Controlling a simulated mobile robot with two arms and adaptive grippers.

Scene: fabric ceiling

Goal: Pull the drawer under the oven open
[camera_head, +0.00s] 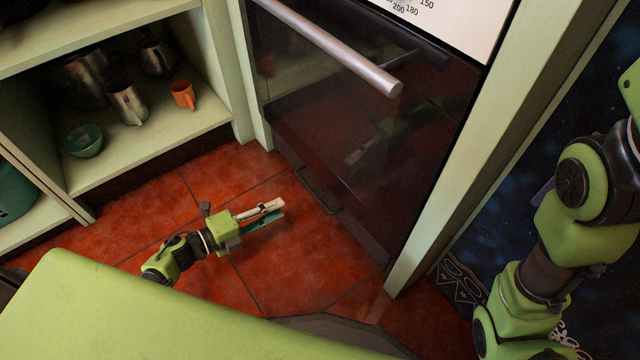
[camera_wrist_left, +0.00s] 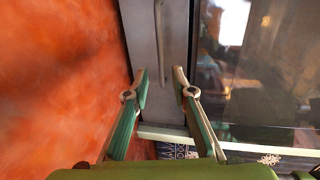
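The drawer (camera_head: 358,232) is a dark low panel under the oven's glass door (camera_head: 375,130), and it looks shut, flush with the front. Its bar handle (camera_head: 318,196) shows near the drawer's middle. In the left wrist view the drawer front (camera_wrist_left: 143,40) is a grey strip with its handle (camera_wrist_left: 161,35) ahead of the fingers. My left gripper (camera_head: 270,211) is low over the floor in front of the drawer, pointing toward it. Its fingers (camera_wrist_left: 161,77) are apart and empty, apparently short of the handle. My right arm shows at the right, but its gripper is out of view.
The oven door's long silver handle (camera_head: 335,48) juts out above. A shelf unit (camera_head: 165,130) with metal jugs, an orange mug (camera_head: 183,94) and a green bowl (camera_head: 84,140) stands at left. A pale cabinet post (camera_head: 455,165) borders the oven at right.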

